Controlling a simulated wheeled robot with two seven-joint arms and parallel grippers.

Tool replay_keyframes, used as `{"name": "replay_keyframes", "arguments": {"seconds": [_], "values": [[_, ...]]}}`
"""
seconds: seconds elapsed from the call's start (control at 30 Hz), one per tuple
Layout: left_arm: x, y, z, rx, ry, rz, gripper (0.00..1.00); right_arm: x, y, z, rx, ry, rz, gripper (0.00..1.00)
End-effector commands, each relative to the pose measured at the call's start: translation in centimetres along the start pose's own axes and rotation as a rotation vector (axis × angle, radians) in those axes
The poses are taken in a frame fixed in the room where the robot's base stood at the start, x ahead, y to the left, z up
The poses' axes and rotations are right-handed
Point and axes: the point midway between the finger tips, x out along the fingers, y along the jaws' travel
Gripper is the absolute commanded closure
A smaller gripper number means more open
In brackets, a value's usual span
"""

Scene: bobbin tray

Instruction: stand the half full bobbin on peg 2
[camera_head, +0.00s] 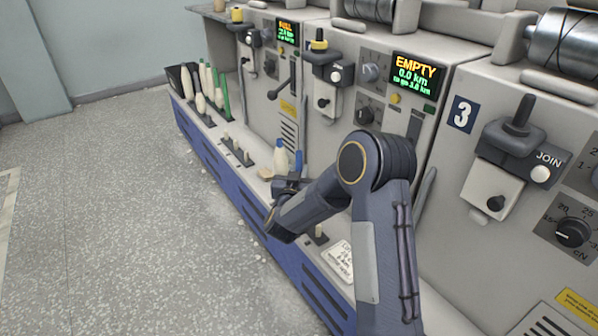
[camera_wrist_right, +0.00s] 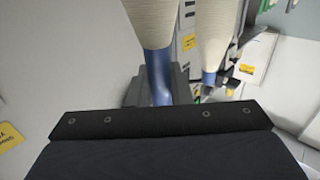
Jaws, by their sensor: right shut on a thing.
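My right gripper (camera_head: 287,184) reaches in from the lower right of the head view, low over the machine's front ledge. It is shut on a cream bobbin with a blue tube end, seen large in the right wrist view (camera_wrist_right: 156,25). A second cream bobbin with a blue end (camera_wrist_right: 212,35) shows beyond it there. In the head view a cream bobbin with a blue tip (camera_head: 281,158) stands at the gripper; I cannot tell which of the two this is. Short pegs (camera_head: 237,149) stand on the ledge, and another peg (camera_head: 318,233) is nearer. Their numbers are unreadable. My left gripper is out of view.
A dark tray (camera_head: 177,84) with several cream and green bobbins stands at the far end of the ledge. A printed card (camera_head: 340,260) lies nearby on the ledge. Machine panels with an EMPTY display (camera_head: 415,80) rise behind. The grey floor at left is open.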

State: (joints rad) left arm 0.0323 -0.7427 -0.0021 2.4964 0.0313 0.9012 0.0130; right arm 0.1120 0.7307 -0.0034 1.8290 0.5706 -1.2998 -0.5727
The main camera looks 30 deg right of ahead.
Motion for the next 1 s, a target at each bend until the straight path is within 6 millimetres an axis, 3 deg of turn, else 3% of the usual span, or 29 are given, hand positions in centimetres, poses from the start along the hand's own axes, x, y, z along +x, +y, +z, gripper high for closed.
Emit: {"name": "replay_keyframes", "arguments": {"seconds": [0.7, 0.73, 0.77, 1.0], "values": [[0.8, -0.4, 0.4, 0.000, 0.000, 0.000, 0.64, 0.0, 0.0, 1.2, 0.000, 0.001, 0.000, 1.00], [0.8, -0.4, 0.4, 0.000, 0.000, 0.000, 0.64, 0.0, 0.0, 1.1, 0.000, 0.001, 0.000, 0.79], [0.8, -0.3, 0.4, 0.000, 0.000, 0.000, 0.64, 0.0, 0.0, 1.1, 0.000, 0.001, 0.000, 0.75], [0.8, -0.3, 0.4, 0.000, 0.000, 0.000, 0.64, 0.0, 0.0, 1.1, 0.000, -0.001, 0.000, 0.72]]}}
